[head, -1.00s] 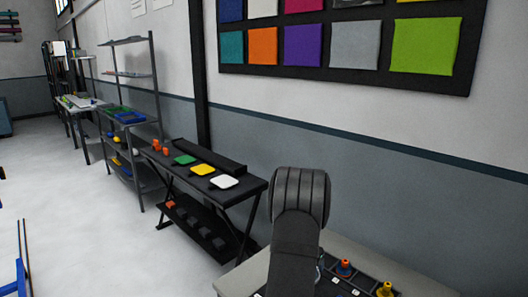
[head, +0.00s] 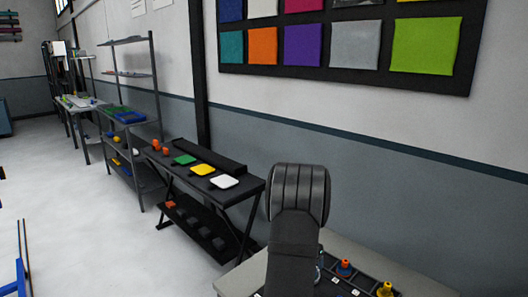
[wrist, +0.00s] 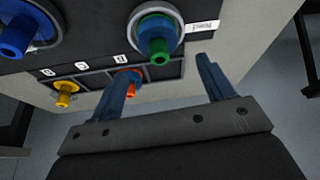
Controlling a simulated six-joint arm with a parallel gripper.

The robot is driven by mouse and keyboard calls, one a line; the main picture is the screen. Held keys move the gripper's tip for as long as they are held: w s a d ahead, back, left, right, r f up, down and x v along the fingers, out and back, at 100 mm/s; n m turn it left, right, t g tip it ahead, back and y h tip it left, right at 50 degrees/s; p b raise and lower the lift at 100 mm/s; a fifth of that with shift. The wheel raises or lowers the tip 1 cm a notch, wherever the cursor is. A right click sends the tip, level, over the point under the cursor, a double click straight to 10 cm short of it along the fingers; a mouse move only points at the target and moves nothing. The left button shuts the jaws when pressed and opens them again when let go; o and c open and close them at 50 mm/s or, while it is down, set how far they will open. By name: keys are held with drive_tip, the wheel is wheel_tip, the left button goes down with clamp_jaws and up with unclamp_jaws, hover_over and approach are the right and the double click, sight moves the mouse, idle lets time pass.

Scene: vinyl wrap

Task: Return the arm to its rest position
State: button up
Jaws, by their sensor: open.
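My gripper (wrist: 165,68) shows in the wrist view with its two blue-grey fingers spread apart and nothing between them. It hangs over a dark panel (wrist: 95,62) that holds several coloured pegs. A green and blue peg (wrist: 157,30) stands just beyond the fingertips, and a blue peg (wrist: 20,35) is at the upper left. A yellow peg (wrist: 66,94) is at the left. An orange peg (wrist: 131,92) is partly hidden by the left finger. In the head view my arm stands bent upright and covers part of the bench; the gripper is mostly hidden there.
The light bench (head: 345,245) carries an orange and blue peg (head: 345,267) and a yellow peg (head: 386,289). A black table (head: 190,160) with green, yellow and white pads stands left of my arm. Shelves (head: 130,85) stand farther back. The floor (head: 70,190) at left is mostly clear.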

drive_tip(key=x, duration=0.4)
drive_tip(key=shift+w+f, duration=0.1)
drive_tip(key=shift+f, duration=0.25)
wheel_tip(320, 180, up, 4)
drive_tip(key=shift+r, duration=0.25)
drive_tip(key=s+d+r, duration=0.7)
drive_tip(key=s+d, duration=0.1)
drive_tip(key=w+d+f+m+g+h, duration=0.1)
drive_tip(key=w+d+f+m+g, duration=0.1)
drive_tip(key=w+d+m, duration=0.5)
drive_tip(key=w+a+f, duration=0.5)
drive_tip(key=w+f, duration=0.1)
drive_tip(key=w, duration=0.3)
